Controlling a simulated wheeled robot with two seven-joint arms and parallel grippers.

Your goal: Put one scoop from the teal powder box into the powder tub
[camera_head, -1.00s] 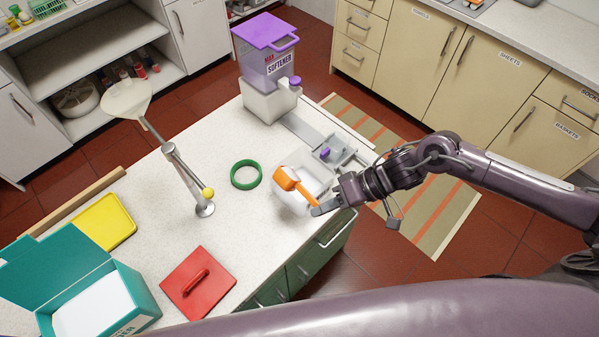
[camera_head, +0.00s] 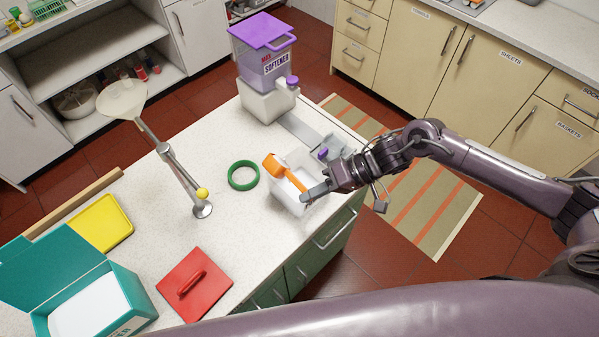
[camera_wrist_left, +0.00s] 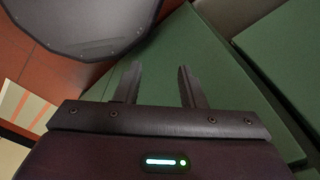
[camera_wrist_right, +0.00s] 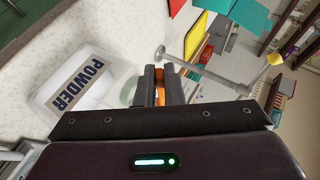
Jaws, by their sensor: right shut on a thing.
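My right gripper (camera_head: 313,194) is shut on the handle of the orange scoop (camera_head: 273,166). The scoop's head is over the far left rim of the white powder tub (camera_head: 284,198) in the head view; its contents cannot be seen. The tub, lettered POWDER, also shows left of the fingers in the right wrist view (camera_wrist_right: 75,88). The teal powder box (camera_head: 128,290) stands open at the lower left, with white inside. My left gripper (camera_wrist_left: 157,88) is open and empty in the left wrist view, in front of green cabinet panels.
A green ring (camera_head: 243,175) lies left of the tub. A funnel on a stand (camera_head: 178,170), a red lid (camera_head: 195,290), a yellow tray (camera_head: 103,222) and a softener dispenser (camera_head: 268,100) are on the counter. A small grey tray (camera_head: 330,146) sits behind the tub.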

